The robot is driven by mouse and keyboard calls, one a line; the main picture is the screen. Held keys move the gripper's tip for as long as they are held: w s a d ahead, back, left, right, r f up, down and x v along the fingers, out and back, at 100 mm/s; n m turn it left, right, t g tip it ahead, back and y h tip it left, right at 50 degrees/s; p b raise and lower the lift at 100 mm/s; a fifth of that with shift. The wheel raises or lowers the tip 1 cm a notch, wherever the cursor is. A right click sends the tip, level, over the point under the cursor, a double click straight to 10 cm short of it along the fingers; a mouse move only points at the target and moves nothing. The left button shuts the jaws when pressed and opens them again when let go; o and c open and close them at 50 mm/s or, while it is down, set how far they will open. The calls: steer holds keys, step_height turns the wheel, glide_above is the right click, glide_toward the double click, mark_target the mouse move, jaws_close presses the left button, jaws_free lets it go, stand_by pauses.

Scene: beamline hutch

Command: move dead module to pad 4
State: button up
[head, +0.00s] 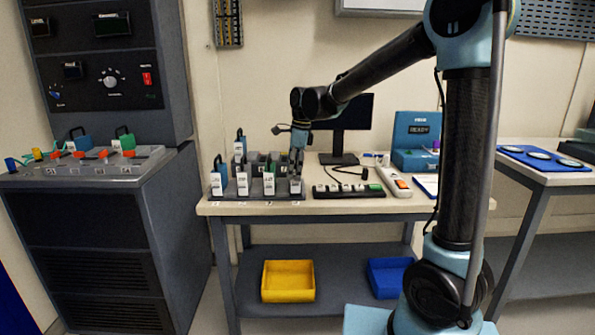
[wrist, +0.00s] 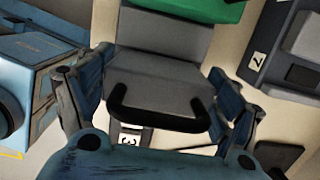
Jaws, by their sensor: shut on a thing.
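My gripper (head: 297,151) is over the right end of the module rack (head: 255,196) on the table. In the wrist view my gripper (wrist: 160,88) has its fingers on both sides of a grey module (wrist: 158,82) with a black loop handle, and is shut on it. In the head view a grey module with a white label (head: 295,185) stands upright right under the fingers; it looks like the held one. I cannot tell whether it is clear of the rack. A label reading 3 (wrist: 129,140) shows beyond the handle. No pad 4 marking is legible.
Several other labelled modules (head: 242,180) stand to the left in the rack. A black strip with small blocks (head: 348,191), a monitor (head: 355,115) and a blue READY box (head: 416,140) are to the right. A dark part marked 2 (wrist: 257,60) is close on the right in the wrist view.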

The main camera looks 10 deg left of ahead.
steer(key=shift+f, duration=0.2)
steer(key=o, duration=1.1)
steer(key=shift+r, duration=0.1)
steer(key=r, duration=0.4)
steer(key=d+r, duration=0.1)
steer(key=r, duration=0.2)
steer(key=d+r, duration=0.1)
steer(key=r, duration=0.3)
steer(key=shift+w+r, duration=0.25)
steer(key=shift+r, duration=0.05)
